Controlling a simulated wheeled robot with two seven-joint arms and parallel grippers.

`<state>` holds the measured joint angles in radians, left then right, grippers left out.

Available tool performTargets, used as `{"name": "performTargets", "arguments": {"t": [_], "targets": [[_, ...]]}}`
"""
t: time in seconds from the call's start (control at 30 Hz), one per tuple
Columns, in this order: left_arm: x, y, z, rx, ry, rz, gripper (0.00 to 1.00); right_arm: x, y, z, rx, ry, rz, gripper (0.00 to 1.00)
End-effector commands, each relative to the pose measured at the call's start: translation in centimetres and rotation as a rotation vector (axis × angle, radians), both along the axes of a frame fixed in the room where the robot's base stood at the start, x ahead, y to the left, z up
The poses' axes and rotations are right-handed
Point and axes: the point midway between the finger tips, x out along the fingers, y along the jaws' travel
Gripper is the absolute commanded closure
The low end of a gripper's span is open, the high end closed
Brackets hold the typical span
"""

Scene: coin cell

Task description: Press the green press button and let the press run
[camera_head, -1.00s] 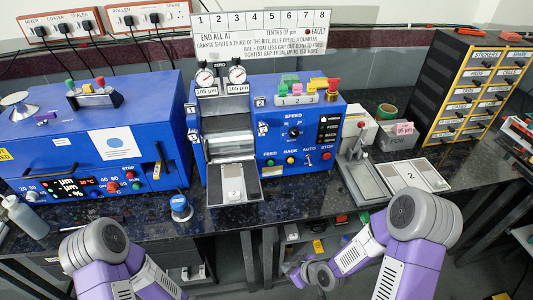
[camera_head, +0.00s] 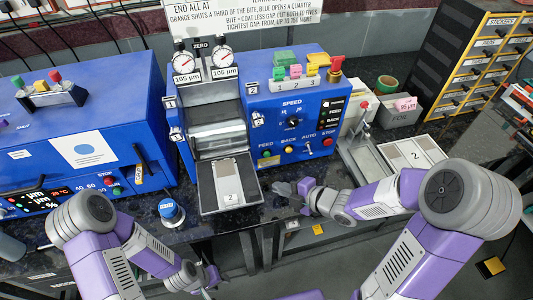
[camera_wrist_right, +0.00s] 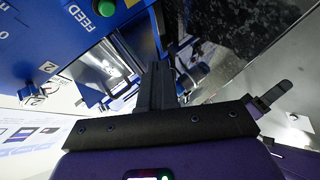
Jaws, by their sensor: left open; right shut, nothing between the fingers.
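The blue roller press (camera_head: 300,110) stands mid-table with a label FEED over a green button (camera_head: 266,155) low on its front panel. The green button also shows in the right wrist view (camera_wrist_right: 103,8), at the top edge. My right gripper (camera_head: 279,190) is shut and empty, in front of and below the panel, apart from the button. Its closed fingers show in the wrist view (camera_wrist_right: 156,85). My left gripper (camera_head: 212,284) is open at the bottom of the head view, low before the table and far from the press. A plate marked 2 (camera_head: 230,183) lies on the press's front tray.
Yellow BACK and red STOP (camera_head: 327,142) buttons and a dial (camera_head: 292,121) share the panel. The press's front tray (camera_head: 211,192) juts out left of my right gripper. A foil box (camera_head: 396,113) stands at right.

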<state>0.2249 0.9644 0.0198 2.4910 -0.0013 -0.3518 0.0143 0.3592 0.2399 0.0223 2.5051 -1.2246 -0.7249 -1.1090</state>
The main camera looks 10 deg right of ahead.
Motion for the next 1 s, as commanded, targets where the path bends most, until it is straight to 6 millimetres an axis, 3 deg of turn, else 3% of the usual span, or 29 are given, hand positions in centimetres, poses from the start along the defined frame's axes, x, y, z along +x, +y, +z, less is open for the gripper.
{"name": "performTargets", "arguments": {"t": [0.27,0.7,1.0], "targets": [[0.0,0.0,0.3,0.000,0.000,0.000,0.57,1.2,0.0,0.0,0.001,0.003,-0.001,1.00],[0.0,0.0,1.7,0.000,-0.001,0.000,0.57,7.1,0.3,0.0,0.001,0.001,-0.001,1.00],[0.0,0.0,1.8,0.000,-0.001,0.000,0.57,8.8,0.3,0.0,0.002,0.003,-0.002,1.00]]}}
